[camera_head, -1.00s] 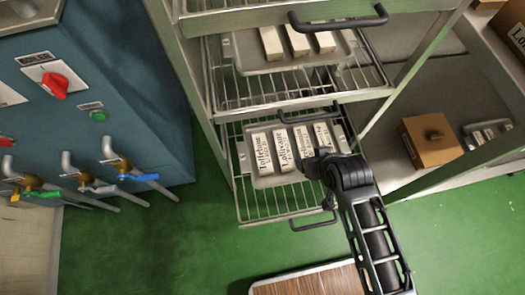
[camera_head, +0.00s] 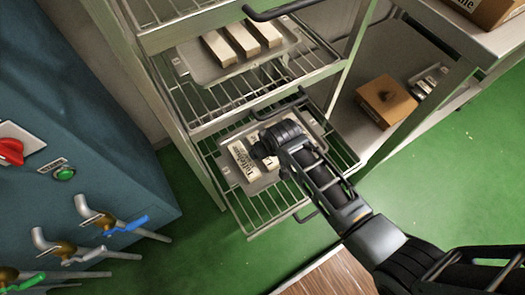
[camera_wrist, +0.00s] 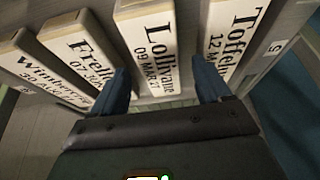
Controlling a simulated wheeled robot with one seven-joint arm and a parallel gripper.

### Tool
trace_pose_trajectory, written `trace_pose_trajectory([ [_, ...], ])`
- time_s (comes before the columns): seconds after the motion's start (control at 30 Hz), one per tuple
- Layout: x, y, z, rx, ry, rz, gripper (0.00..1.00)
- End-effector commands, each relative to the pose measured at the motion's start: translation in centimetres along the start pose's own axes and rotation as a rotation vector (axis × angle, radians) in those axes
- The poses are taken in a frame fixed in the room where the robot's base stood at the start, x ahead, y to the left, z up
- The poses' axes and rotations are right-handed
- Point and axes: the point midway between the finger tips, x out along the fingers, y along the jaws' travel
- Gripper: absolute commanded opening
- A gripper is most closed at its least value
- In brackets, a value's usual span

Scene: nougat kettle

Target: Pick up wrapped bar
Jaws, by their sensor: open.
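Several white wrapped bars with black print lie side by side on a lower rack tray (camera_head: 226,170). My gripper (camera_wrist: 162,70) is open and empty. Its two blue fingers appear on either side of the Lollivaux bar; whether they touch it, I cannot tell. In the head view my gripper (camera_head: 258,152) is over the tray and hides several bars. The Toffelin bar (camera_head: 243,160) shows at its left.
An upper tray (camera_head: 222,71) with three pale bars sits on the wire shelf above. Dark shelf handles (camera_head: 280,104) stick out near my arm. A brown box (camera_head: 386,101) stands at right. A blue machine (camera_head: 90,130) with valves is at left.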

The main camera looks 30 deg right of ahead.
Motion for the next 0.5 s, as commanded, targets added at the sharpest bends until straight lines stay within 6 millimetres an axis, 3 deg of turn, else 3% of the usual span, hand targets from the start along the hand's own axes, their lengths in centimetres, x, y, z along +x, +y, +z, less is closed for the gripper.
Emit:
trace_pose_trajectory([
  [0.1, 1.15, 0.0, 0.04, 0.0, -0.001, 0.0, 0.77],
  [0.37, 1.29, -0.03, 0.0, 0.0, 0.001, 0.0, 0.77],
  [0.5, 1.28, -0.03, 0.01, 0.0, 0.001, -0.001, 0.64],
])
